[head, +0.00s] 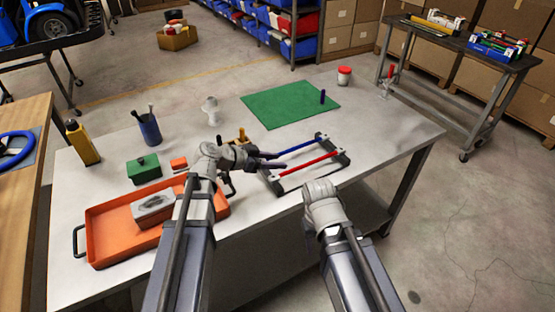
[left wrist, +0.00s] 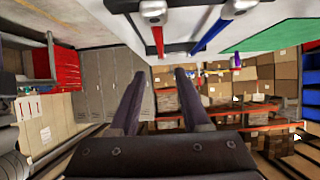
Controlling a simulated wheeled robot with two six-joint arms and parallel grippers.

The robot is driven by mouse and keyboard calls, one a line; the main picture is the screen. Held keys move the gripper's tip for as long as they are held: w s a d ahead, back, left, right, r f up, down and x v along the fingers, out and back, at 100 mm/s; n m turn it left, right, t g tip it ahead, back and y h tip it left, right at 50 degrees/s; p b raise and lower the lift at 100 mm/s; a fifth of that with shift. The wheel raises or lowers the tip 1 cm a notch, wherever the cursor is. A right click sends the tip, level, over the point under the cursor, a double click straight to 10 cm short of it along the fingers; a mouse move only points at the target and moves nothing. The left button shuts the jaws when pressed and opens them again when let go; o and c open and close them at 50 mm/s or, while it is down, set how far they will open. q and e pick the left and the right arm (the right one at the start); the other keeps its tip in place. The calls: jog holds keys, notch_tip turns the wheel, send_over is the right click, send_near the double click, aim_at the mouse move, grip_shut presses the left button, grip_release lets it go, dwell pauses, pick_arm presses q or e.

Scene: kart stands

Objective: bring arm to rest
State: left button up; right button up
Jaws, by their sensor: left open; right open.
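My left arm (head: 196,195) reaches over the table, and my left gripper (head: 272,161) points right beside the left end of a black-ended rack (head: 268,182) holding a blue rod (head: 300,145) and a red rod (head: 308,161). In the left wrist view, the fingers of the left gripper (left wrist: 158,95) are apart with nothing between them. The red rod (left wrist: 158,40) and blue rod (left wrist: 209,32) show beyond them at the top. My right arm (head: 335,235) is over the front table edge; its wrist hides the right gripper's fingers.
On the grey table (head: 390,135) are an orange tray (head: 105,252) with a grey item (head: 153,208), a green box (head: 144,169), a blue cup (head: 149,130), a yellow bottle (head: 82,143), a white stand (head: 211,112) and a green mat (head: 285,100).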

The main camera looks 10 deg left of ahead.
pick_arm(q)
jog(key=s+d+f+g, duration=0.2)
jog(key=s, duration=0.1)
jog(key=s+d+f+y+p, duration=0.1)
jog(key=s+d, duration=0.1)
jog(key=shift+n+g, duration=0.3)
jog(key=shift+g, duration=0.1)
jog(key=s+f+n+g+y+p, duration=0.1)
jog(key=s+f+n+g+y, duration=0.1)
jog(key=s+y, duration=0.3)
jog(key=s+a+f+n+g+y+p, duration=0.1)
jog(key=s+n+y, duration=0.3)
jog(key=s, duration=0.6)
jog(key=shift+s+a+f+g+y+p, duration=0.2)
jog(key=shift+s+f+g+y+p, duration=0.15)
jog(key=shift+f+g+y+p, duration=0.45)
jog(key=shift+r, duration=0.1)
